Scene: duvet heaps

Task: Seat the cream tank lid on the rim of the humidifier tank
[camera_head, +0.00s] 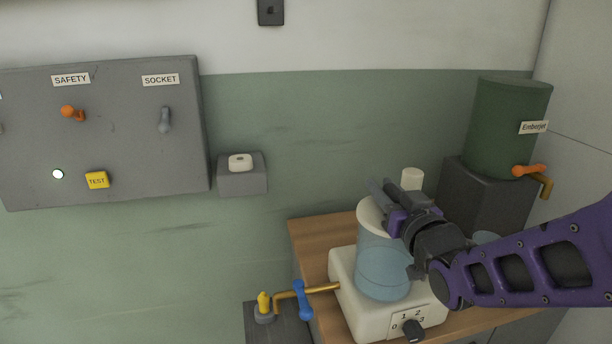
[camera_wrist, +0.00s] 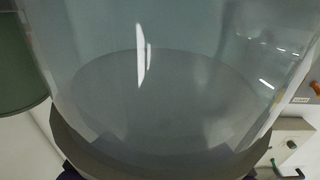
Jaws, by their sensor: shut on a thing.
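The humidifier tank (camera_head: 383,273) is a clear bluish cylinder upright on a cream base (camera_head: 343,270) with a numbered dial. The cream tank lid (camera_head: 370,214) shows as a pale edge at the tank's top, partly hidden by my gripper (camera_head: 384,192), which is shut on it. I cannot tell whether the lid touches the rim all round or sits slightly off it. In the wrist view, the clear tank wall (camera_wrist: 150,100) fills the middle, with a dull curved band (camera_wrist: 150,168) along the bottom, probably the lid's edge.
The base stands on a wooden top (camera_head: 312,240). A brass pipe with a blue valve handle (camera_head: 301,299) is at its left. A white cylinder (camera_head: 412,179) rises behind my gripper. A green barrel (camera_head: 508,128) with an orange tap stands at right. A grey switch panel (camera_head: 120,140) hangs left.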

